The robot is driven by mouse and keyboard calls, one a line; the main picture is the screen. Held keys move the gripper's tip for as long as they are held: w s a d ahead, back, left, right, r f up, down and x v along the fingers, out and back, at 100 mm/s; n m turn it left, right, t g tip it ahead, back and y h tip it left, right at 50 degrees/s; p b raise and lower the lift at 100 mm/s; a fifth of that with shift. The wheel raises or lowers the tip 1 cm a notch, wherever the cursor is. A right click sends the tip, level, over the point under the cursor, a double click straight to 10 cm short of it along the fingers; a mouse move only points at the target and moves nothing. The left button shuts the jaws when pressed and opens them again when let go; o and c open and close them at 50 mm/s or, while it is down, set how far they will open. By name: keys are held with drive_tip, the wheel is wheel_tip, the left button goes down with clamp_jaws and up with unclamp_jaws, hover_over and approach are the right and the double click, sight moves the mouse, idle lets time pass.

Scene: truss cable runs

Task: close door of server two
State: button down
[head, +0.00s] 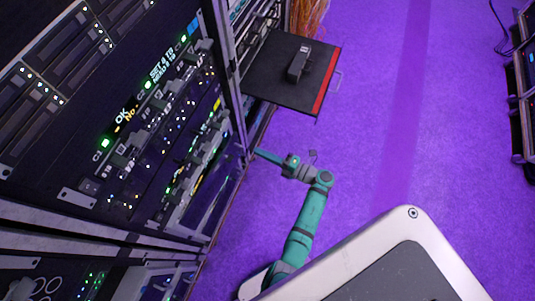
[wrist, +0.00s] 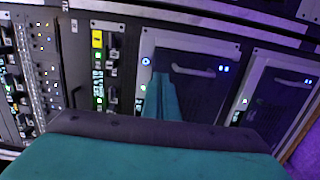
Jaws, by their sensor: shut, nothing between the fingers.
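My gripper (head: 268,156) is shut and empty. It points left at the lower front of the server rack in the head view. In the wrist view its closed teal fingers (wrist: 160,95) stand in front of a dark panel (wrist: 192,88) with a pale bar handle and a small blue light. A second dark panel with a handle (wrist: 285,92) sits to its right. Both look flush with the rack front. I cannot tell which panel is the door of server two, nor whether the fingers touch the panel.
The server rack (head: 130,110) with lit modules fills the left. A black shelf with a red edge (head: 278,72) juts out beyond the gripper, a small dark device (head: 299,64) on it. The purple floor (head: 385,130) is clear up to another rack (head: 524,90) at right.

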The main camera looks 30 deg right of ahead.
sight(234, 139)
drive_tip(key=x, duration=0.9)
drive_tip(key=shift+d+r, duration=0.1)
drive_tip(key=shift+w, duration=0.1)
drive_tip(key=shift+w+a+n+g+y, duration=0.3)
drive_tip(key=shift+w+a+y, duration=0.15)
drive_tip(key=shift+w, duration=0.4)
drive_tip(key=shift+w+a+n+g+y, duration=0.2)
drive_tip(key=shift+w+a+n+y, duration=0.15)
drive_tip(key=shift+w+a, duration=0.35)
drive_tip(key=shift+w+r, duration=0.1)
drive_tip(key=shift+w, duration=0.25)
drive_tip(key=shift+w+a+r, duration=0.1)
drive_tip(key=shift+a, duration=0.25)
drive_tip(key=shift+d, duration=0.4)
drive_tip(key=v, duration=1.5)
drive_tip(key=shift+a+f, duration=0.15)
drive_tip(key=shift+f, duration=0.1)
